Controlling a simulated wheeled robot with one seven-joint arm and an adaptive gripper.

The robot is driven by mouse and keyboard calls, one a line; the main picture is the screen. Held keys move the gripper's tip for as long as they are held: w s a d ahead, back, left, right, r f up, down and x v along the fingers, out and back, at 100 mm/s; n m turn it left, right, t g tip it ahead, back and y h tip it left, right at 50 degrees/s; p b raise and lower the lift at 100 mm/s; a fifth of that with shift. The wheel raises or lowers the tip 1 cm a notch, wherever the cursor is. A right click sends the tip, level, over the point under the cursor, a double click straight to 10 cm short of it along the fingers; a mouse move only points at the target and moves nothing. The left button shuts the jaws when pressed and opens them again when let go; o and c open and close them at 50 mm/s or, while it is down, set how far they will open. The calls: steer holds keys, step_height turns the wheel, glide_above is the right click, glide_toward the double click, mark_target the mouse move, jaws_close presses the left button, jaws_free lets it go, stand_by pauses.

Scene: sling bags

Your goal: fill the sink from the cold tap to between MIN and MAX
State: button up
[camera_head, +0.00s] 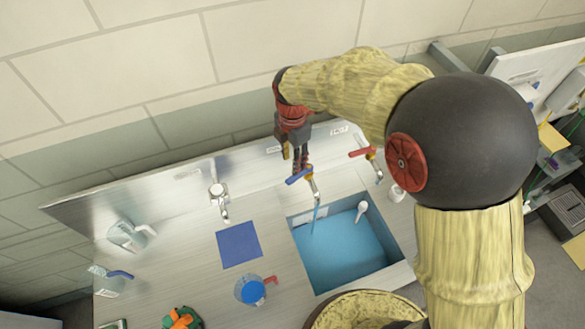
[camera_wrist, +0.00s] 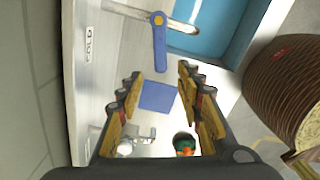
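The sink basin (camera_head: 398,262) holds blue water (camera_head: 345,255). The cold tap's blue lever (camera_head: 299,176) is at its back edge, and a thin blue stream (camera_head: 315,217) appears to fall from the spout. The lever also shows in the wrist view (camera_wrist: 158,42), near a COLD label (camera_wrist: 88,44). The red-levered tap (camera_head: 361,152) is to the right. My gripper (camera_head: 301,166) is just above and behind the blue lever. In the wrist view my gripper (camera_wrist: 157,78) is open, with nothing between its fingers and the lever beyond the tips. MIN and MAX marks are not legible.
A white round-headed object (camera_head: 361,207) is at the basin's back wall. A blue square (camera_head: 239,244), a red-handled jug (camera_head: 252,290) and another tap (camera_head: 219,196) are to the left. Clear jugs (camera_head: 126,235) stand farther left. A brown ribbed round object (camera_wrist: 285,95) is near the basin's front.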

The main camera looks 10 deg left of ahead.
step_height(320, 180, up, 3)
steer(key=shift+r, duration=0.2)
stand_by(0.5)
